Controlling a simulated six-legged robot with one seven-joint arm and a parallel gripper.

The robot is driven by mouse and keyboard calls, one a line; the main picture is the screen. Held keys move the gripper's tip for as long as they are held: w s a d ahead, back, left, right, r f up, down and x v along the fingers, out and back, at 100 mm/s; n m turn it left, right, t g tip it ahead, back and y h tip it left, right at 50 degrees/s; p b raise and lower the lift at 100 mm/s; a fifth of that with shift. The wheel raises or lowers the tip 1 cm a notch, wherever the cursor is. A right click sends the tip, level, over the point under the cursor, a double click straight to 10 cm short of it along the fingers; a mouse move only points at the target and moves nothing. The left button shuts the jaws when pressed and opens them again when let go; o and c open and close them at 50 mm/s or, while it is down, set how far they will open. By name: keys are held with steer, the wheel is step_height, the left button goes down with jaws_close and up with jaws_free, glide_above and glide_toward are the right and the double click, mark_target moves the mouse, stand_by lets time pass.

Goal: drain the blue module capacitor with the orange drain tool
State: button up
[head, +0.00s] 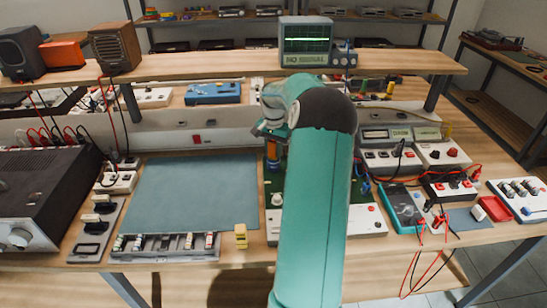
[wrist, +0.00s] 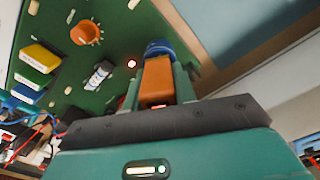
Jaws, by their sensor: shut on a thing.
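The orange drain tool (wrist: 157,82) is in my gripper (wrist: 159,92), between the two fingers, in the wrist view. The tool also shows in the head view (head: 272,150), upright below my wrist. A blue round part (wrist: 159,46), which looks like the blue module capacitor, is right at the tool's far end. In the head view blue also shows just under the tool. The tool hides the contact, so I cannot tell whether they touch. The green board (wrist: 110,30) lies beneath, with a small red light (wrist: 131,64) lit beside the tool.
On the board stand an orange ring-shaped part (wrist: 86,32), a yellow block (wrist: 40,58), a blue block (wrist: 27,92) and a silver-and-black cylinder (wrist: 100,74). A blue-grey mat (head: 190,195) left of the board is clear. Meters and red leads (head: 435,215) crowd the right.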

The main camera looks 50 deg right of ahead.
steer(key=shift+f, duration=0.1)
stand_by(0.5)
steer(key=shift+r, duration=4.15)
steer(key=shift+a, duration=0.1)
